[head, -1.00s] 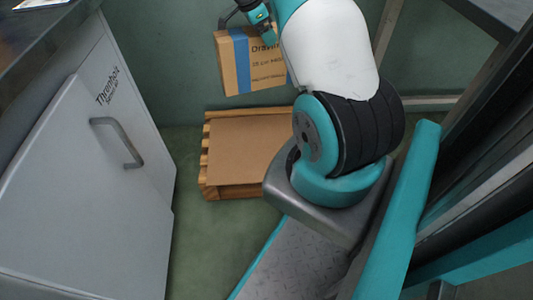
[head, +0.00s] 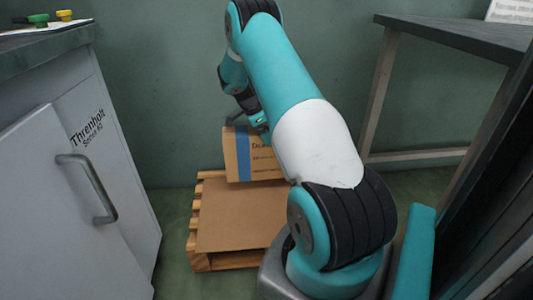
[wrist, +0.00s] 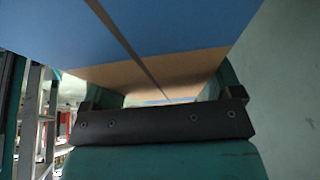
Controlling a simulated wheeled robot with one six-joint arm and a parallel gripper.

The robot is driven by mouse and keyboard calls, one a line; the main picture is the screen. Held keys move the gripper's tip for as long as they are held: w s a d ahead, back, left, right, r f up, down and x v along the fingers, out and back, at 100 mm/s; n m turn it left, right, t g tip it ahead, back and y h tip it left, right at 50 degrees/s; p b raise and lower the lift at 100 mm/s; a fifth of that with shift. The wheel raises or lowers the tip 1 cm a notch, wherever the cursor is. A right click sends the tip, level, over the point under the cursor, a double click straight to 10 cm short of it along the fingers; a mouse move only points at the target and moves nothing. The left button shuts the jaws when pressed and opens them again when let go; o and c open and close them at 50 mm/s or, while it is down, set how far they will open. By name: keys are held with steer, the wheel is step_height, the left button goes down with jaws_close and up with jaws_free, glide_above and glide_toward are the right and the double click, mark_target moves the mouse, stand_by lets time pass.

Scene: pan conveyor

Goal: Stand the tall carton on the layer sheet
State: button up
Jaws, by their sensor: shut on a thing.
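The tall carton (head: 265,163) is brown cardboard with a blue stripe and dark print. It hangs upright from my gripper (head: 250,127), which is shut on its top part. In the wrist view the carton (wrist: 150,75) fills the space between the fingers of my gripper (wrist: 165,95). The layer sheet (head: 235,215) is a flat brown sheet on a wooden pallet (head: 228,262). In the head view the carton's lower edge overlaps the far part of the sheet; I cannot tell whether it touches. My arm hides the right part of the sheet.
A grey cabinet (head: 65,200) with a handle stands at the left, its counter bearing green and yellow items (head: 40,19). A dark table (head: 460,38) stands at the right. The wall is close behind the pallet. The near part of the sheet is bare.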

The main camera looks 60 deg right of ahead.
mark_target(267, 152)
steer(key=shift+f+b, duration=1.2)
steer(key=shift+f, duration=1.5)
